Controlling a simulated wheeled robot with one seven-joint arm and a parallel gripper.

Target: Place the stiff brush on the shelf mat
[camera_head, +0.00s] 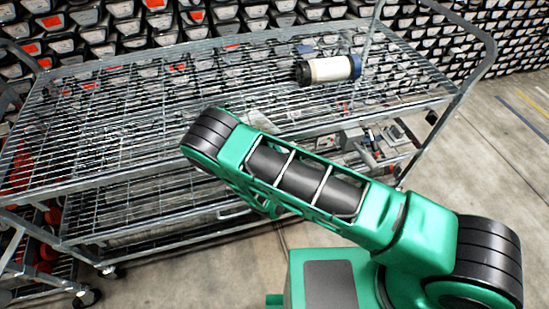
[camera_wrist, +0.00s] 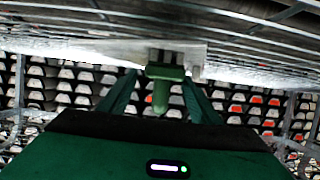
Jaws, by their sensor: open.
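In the wrist view, a green brush-like piece (camera_wrist: 160,92) with a stubby handle and a greyish bristle end (camera_wrist: 166,57) stands between my fingers; I take it for the stiff brush. Its bristle end meets a pale flat slab (camera_wrist: 120,49), probably the shelf mat, along the wire shelf; whether it truly touches is hard to tell. My gripper (camera_wrist: 162,80) is open, with one finger on either side of the handle and gaps visible. In the head view my arm hides the gripper and brush.
A wire-shelf cart (camera_head: 120,115) stands before me, with a raised rail at its right. A cream cylinder (camera_head: 330,69) with dark ends lies on its top shelf. Small items (camera_head: 375,145) sit lower right. Storage bins (camera_head: 235,22) line the wall. Floor is clear at right.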

